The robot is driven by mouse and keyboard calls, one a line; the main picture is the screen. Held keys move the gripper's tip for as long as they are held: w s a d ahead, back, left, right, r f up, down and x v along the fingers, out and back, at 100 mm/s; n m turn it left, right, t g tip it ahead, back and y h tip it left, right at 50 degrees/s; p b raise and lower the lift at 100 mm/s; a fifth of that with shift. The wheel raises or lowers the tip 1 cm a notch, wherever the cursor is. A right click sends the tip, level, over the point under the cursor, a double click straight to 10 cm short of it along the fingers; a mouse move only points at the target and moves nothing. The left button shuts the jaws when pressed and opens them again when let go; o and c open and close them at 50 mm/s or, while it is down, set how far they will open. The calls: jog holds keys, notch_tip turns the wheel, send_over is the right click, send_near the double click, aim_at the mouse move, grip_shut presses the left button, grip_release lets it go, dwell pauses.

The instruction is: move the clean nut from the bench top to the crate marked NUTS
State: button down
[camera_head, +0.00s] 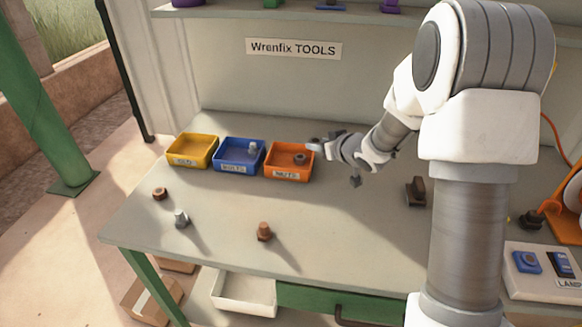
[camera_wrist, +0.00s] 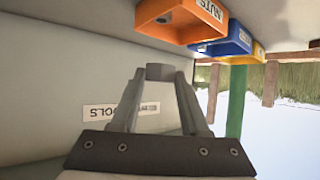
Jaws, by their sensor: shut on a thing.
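The orange crate marked NUTS (camera_head: 290,175) stands on the bench top (camera_head: 215,205), with a nut (camera_head: 300,158) inside. It also shows at the top of the wrist view (camera_wrist: 200,37), turned over. My gripper (camera_head: 314,144) is just above and beyond the orange crate's right back corner. In the wrist view my gripper (camera_wrist: 161,80) is shut on a small grey nut (camera_wrist: 160,71) between its fingertips. A brown rusty nut (camera_head: 159,194) lies on the bench at the left.
A blue crate (camera_head: 238,167) with a grey bolt in it and a yellow crate (camera_head: 191,163) stand left of the orange one. A grey bolt (camera_head: 181,219) and a rusty bolt (camera_head: 264,232) stand on the bench front. A shelf (camera_head: 320,13) runs above.

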aim_at(309, 141)
jog(key=a+r+n+y, duration=0.1)
jog(key=w+a+n+g+y, duration=0.1)
jog(key=shift+w+r+n, duration=0.3)
jog(key=shift+r, duration=0.05)
jog(key=shift+w+a+r+n+g+y, duration=0.1)
jog(key=shift+a+r+n+g+y, duration=0.1)
jog(key=shift+n+g+y, duration=0.35)
jog(key=shift+a+n+g+y+b, duration=0.2)
jog(key=shift+n+g+y+b, duration=0.2)
jog(key=shift+n, duration=0.25)
jog(key=shift+f+n+g+y, duration=0.25)
jog(key=shift+n+g+y, duration=0.3)
jog(key=shift+n+g, duration=0.2)
jog(key=w+a+f+n+g, duration=0.1)
jog(key=a+f, duration=0.1)
jog(key=f, duration=0.1)
jog(key=w+a+f+n+g+y+b, duration=0.1)
jog(key=w+a+f, duration=0.1)
jog(key=f, duration=0.1)
jog(key=w+a+f+n+g+b, duration=0.1)
jog(key=w+a+f, duration=0.1)
jog(key=f, duration=0.1)
jog(key=shift+w+f, duration=0.15)
jog(key=shift+f, duration=0.1)
jog(key=shift+f+b, duration=0.3)
jog(key=shift+f, duration=1.6)
